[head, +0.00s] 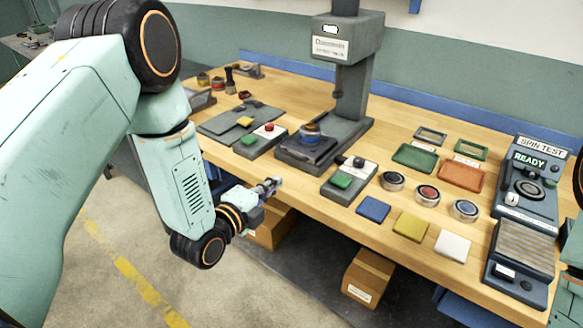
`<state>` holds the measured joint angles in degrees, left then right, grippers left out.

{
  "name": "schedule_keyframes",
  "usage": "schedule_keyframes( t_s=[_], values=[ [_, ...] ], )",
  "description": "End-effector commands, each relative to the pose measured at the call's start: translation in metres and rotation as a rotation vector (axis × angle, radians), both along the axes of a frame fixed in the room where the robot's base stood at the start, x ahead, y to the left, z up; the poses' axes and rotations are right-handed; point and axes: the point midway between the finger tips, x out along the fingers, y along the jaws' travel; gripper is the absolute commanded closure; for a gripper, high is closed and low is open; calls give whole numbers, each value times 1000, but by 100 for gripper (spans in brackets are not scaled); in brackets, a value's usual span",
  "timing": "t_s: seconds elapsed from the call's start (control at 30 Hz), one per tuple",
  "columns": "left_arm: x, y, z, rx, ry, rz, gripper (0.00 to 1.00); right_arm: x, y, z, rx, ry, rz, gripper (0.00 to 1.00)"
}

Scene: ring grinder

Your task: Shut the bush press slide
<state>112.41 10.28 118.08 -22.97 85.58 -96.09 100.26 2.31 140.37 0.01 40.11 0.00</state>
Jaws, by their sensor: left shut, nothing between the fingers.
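The bush press (350,95) is a dark grey column with an overhanging head at the back middle of the bench. Its slide (302,152) looks like the dark plate at the front of the press base, near the bench's front edge. A round part (310,132) with blue and orange-brown colours sits on it. How far out the slide stands is hard to tell. My left gripper (275,182) is shut and empty, in front of the bench edge, below and left of the slide and apart from it. My right gripper is out of view.
Button boxes (348,178) and (259,139) flank the slide. Several round parts (428,194), coloured pads (411,225), trays (415,157) and a spin tester (530,185) stand to the right. Cardboard boxes (368,278) sit below the bench (330,208).

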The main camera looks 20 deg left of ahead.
Motion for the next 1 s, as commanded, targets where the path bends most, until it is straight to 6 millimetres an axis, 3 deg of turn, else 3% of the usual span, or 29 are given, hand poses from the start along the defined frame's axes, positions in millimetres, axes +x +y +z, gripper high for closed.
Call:
schedule_keyframes(
  t_s=[0.2, 0.4, 1.0],
  values=[
    [39, -13, -7, 1, -1, -3, 100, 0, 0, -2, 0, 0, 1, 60],
    [65, -19, -1, -1, -1, -1, 100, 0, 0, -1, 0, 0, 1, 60],
    [80, -23, 0, 0, 0, 0, 100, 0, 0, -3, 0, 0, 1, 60]
  ],
)
